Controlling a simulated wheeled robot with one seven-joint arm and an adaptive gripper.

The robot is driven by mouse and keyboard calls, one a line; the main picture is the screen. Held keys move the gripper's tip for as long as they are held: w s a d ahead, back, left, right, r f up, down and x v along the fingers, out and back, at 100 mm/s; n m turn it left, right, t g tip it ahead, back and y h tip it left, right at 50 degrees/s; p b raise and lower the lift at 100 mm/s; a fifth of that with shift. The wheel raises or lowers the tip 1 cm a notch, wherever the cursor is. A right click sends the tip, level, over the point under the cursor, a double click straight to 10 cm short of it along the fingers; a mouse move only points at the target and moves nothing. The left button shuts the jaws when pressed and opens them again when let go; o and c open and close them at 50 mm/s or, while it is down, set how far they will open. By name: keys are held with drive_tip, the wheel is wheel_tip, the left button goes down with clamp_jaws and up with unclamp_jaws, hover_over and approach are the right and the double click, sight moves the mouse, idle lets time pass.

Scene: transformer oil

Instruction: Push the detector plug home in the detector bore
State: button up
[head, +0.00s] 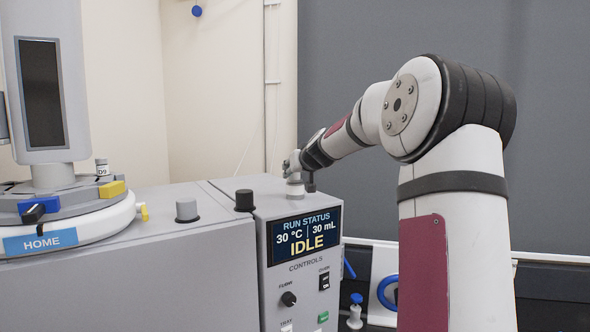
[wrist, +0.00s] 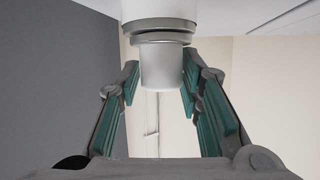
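The detector plug (wrist: 160,65) is a pale grey cylinder with a wider rim, between my fingertips in the wrist view. Its rim meets a wider white cylindrical body (wrist: 158,12), seemingly the collar of the detector bore; a thin dark gap shows between them. The bore's inside is hidden. In the head view my gripper (head: 298,163) is just above a short white cylinder on the grey cabinet; the plug is too small to make out there.
A display (head: 305,236) reads IDLE. A round turntable (head: 70,225) under a tall column stands at left. Dark wall lies behind my arm.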

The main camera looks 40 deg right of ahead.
drive_tip(key=shift+o, duration=0.6)
drive_tip(key=shift+s, duration=0.1)
drive_tip(key=shift+s+a+r, duration=0.1)
drive_tip(key=shift+s+r, duration=0.1)
drive_tip(key=shift+s, duration=0.05)
drive_tip(key=v, duration=1.1)
drive_tip(key=shift+s+a, duration=0.1)
idle(0.5)
